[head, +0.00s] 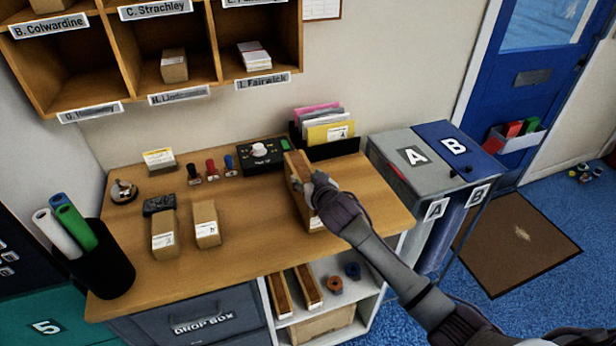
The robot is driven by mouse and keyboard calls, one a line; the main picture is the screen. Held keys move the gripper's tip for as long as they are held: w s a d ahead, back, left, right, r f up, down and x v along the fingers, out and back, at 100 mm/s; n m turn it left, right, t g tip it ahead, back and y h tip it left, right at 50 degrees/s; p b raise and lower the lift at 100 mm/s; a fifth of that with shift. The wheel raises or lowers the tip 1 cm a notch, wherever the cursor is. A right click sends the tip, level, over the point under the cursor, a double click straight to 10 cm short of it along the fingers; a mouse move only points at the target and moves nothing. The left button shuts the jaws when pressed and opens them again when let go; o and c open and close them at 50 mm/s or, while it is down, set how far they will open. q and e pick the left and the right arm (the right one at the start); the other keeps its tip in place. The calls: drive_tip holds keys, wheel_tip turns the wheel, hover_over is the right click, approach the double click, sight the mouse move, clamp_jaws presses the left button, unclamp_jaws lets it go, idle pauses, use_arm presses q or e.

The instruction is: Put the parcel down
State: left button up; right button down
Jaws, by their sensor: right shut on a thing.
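A brown parcel (296,172) with a white label low on its near end is at the right part of the wooden desk (258,250). My right gripper (312,188) is shut on the parcel from its right side. The gripper hides part of the parcel, and I cannot tell whether its underside touches the desk. Two smaller labelled parcels, one on the left (164,236) and one beside it (206,224), stand on the desk. My left gripper is not in view.
A control box (260,155), stamps (212,169) and a folder rack (330,140) line the desk's back. A black bin with rolls (103,268) stands at the left. Bins A (405,150) and B (455,142) are on the right. The desk's front middle is clear.

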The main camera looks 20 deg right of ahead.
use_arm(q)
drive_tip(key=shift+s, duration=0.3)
use_arm(e)
drive_tip(key=c, duration=0.7)
unclamp_jaws()
drive_tip(key=shift+f, duration=0.25)
drive_tip(key=o, duration=0.5)
drive_tip(key=shift+c, duration=0.2)
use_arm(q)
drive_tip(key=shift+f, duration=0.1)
use_arm(e)
drive_tip(key=shift+r, duration=0.25)
drive_tip(key=shift+s, duration=0.25)
use_arm(q)
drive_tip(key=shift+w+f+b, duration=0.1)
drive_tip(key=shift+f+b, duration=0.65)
drive_tip(key=shift+b, duration=0.1)
use_arm(e)
drive_tip(key=v, duration=1.1)
drive_tip(key=shift+s, duration=0.3)
